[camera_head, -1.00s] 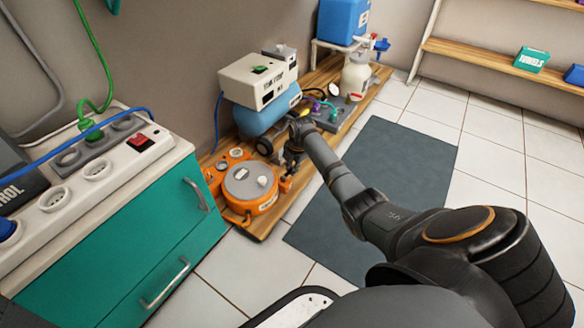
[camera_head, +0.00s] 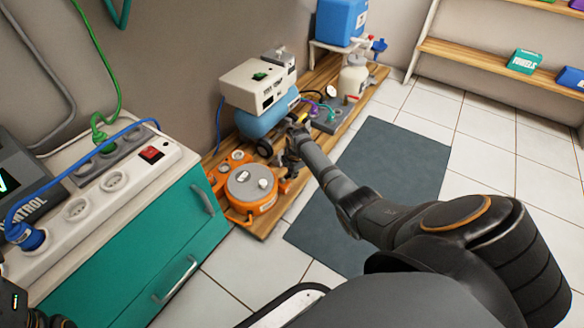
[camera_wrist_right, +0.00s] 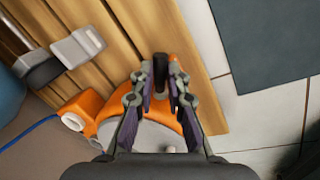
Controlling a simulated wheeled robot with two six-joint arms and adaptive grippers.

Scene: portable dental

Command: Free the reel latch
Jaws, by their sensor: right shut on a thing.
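The orange cable reel (camera_head: 262,207) with a round grey top (camera_head: 250,183) stands on the wooden board below the blue tank. My right gripper (camera_head: 288,165) reaches down at the reel's right rear edge. In the right wrist view the reel's orange body (camera_wrist_right: 165,97) lies below the fingers. My right gripper (camera_wrist_right: 160,85) is shut on an upright black piece at the reel's edge, which looks like the reel latch (camera_wrist_right: 160,68). The fingers hide its lower part. My left gripper does not show clearly; only dark parts appear at the lower left corner.
A teal cabinet (camera_head: 150,240) with a white socket strip (camera_head: 105,190) stands at the left. A blue tank (camera_head: 262,122) under a white box (camera_head: 255,85) stands behind the reel on the wooden board (camera_head: 345,115). A grey mat (camera_head: 400,150) and clear tiles lie to the right.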

